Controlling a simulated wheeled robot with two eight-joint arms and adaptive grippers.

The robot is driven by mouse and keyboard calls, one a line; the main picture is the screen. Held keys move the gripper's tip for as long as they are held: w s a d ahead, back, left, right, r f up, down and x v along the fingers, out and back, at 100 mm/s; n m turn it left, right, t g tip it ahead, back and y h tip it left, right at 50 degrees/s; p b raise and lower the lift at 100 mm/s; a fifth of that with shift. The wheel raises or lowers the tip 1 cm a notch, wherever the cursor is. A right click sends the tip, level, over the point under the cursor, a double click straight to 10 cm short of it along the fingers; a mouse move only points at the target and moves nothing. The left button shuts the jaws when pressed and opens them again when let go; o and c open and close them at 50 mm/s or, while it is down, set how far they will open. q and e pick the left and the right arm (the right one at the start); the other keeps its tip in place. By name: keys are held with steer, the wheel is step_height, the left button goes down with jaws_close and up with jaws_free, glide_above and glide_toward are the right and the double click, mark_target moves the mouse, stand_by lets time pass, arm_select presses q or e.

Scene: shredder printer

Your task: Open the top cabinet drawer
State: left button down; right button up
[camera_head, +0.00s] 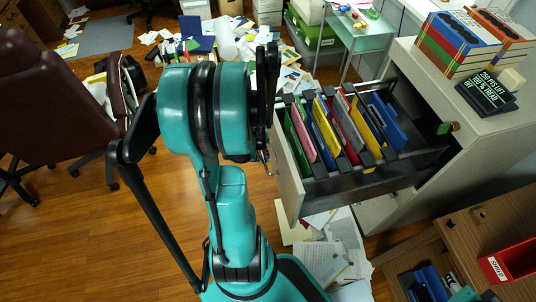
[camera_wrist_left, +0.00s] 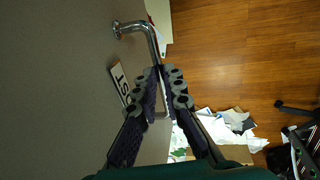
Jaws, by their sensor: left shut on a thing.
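The top cabinet drawer (camera_head: 289,186) is pulled well out of the grey cabinet (camera_head: 440,85) in the head view. It holds several colored hanging folders (camera_head: 325,138). The wrist view shows the drawer's grey front (camera_wrist_left: 70,75) with a metal bar handle (camera_wrist_left: 135,26) and a partly hidden label (camera_wrist_left: 119,80). My left gripper (camera_wrist_left: 166,75) is shut on the handle, its fingers on either side of the bar. In the head view my left arm hides most of this gripper and the handle. My right gripper is in neither view.
A dark red chair (camera_head: 55,90) is at the left. Papers (camera_head: 325,255) lie on the wooden floor below the drawer. A wooden desk (camera_head: 485,235) is at lower right.

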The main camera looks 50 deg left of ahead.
arm_select(q)
steer(key=shift+s, duration=0.1)
steer(key=c, duration=1.6)
jaws_free()
steer(key=r, duration=0.4)
steer(key=s+r, duration=0.1)
steer(key=r, duration=0.3)
steer(key=s+a+r, duration=0.1)
steer(key=r, duration=0.2)
steer(key=shift+r, duration=0.4)
